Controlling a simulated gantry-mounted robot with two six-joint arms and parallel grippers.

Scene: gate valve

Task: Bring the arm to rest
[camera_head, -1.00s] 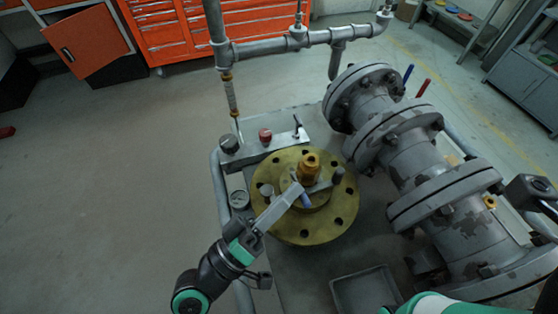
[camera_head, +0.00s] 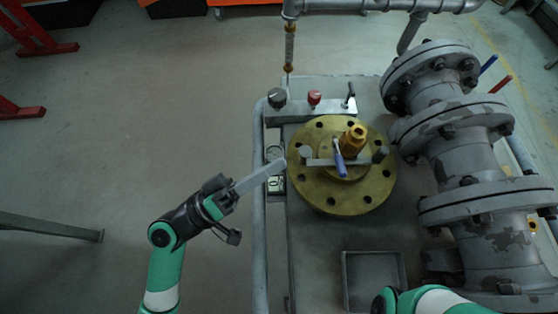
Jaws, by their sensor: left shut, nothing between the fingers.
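My left gripper (camera_head: 282,164) reaches in from the lower left. Its pale fingers are shut and empty, left of the round brass flange (camera_head: 330,203) and over the left edge of the bench. The flange carries a brass stem (camera_head: 354,139), a grey crossbar (camera_head: 320,162) and a small handle with a blue grip (camera_head: 340,163). The fingertips look apart from the crossbar and the blue grip. Part of my right arm (camera_head: 430,302) shows at the bottom right; its gripper is out of view.
A large flanged grey pipe (camera_head: 470,180) stands to the right. A panel with a red knob (camera_head: 314,98) and a black knob (camera_head: 276,98) lies behind the flange. An empty grey tray (camera_head: 374,284) sits in front.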

